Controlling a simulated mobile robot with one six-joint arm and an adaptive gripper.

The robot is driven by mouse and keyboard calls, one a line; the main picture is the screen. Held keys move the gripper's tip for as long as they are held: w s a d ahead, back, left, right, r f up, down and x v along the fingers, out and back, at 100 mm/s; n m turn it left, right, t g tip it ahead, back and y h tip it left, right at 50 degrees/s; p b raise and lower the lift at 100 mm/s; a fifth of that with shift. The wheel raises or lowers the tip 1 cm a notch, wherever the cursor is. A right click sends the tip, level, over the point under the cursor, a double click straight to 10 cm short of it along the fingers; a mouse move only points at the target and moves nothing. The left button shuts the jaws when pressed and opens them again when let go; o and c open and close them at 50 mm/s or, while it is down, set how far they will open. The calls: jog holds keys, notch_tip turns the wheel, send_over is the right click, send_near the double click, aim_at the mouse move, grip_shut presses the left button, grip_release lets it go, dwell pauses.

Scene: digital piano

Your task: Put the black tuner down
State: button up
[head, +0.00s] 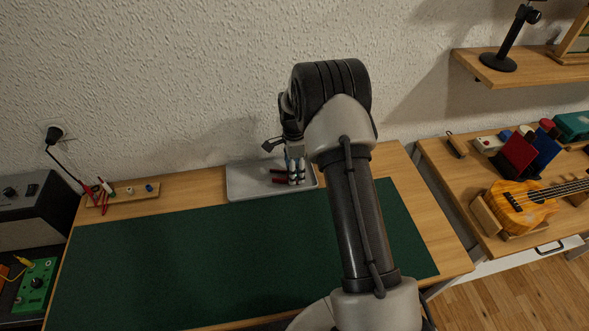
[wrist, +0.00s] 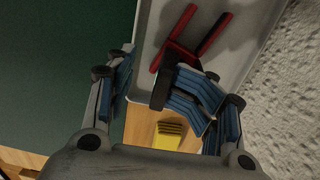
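My gripper (wrist: 150,85) is low over the right part of the grey tray (head: 240,187). In the wrist view its blue-padded fingers stand apart, with the tray and wood showing between them. A small dark block (wrist: 162,88), perhaps the black tuner, shows by the right-hand fingertip, with a gap to the left-hand finger. I cannot tell whether it is the tuner or part of the fingertip, nor whether it touches the tray. In the head view my arm hides part of the tray.
Red handles (wrist: 190,42) lie in the tray. A yellow thing (wrist: 168,134) is on the wood beside it. The green mat (head: 200,260) is clear. A small wooden rack (head: 125,199) stands at the left, and a ukulele (head: 520,203) on the right table. The wall is close behind.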

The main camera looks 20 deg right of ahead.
notch_tip(320, 180, up, 13)
jog(key=p, duration=0.5)
jog(key=s+a+r+n+t, duration=0.1)
jog(key=s+a+r+n, duration=0.2)
jog(key=r, duration=0.4)
jog(key=s+a+r+n+t, duration=0.1)
jog(key=s+r+n, duration=0.2)
jog(key=s+r, duration=0.25)
jog(key=s+a+r+n, duration=0.3)
jog(key=s+r, duration=0.1)
jog(key=r, duration=0.4)
jog(key=s+a+r+n+t, duration=0.1)
jog(key=s+n, duration=0.4)
jog(key=s, duration=0.6)
jog(key=s+a+n+t, duration=0.2)
jog(key=s+n, duration=0.4)
jog(key=s, duration=0.5)
jog(key=shift+a+r, duration=0.4)
jog(key=shift+a, duration=0.25)
jog(key=shift+o, duration=0.2)
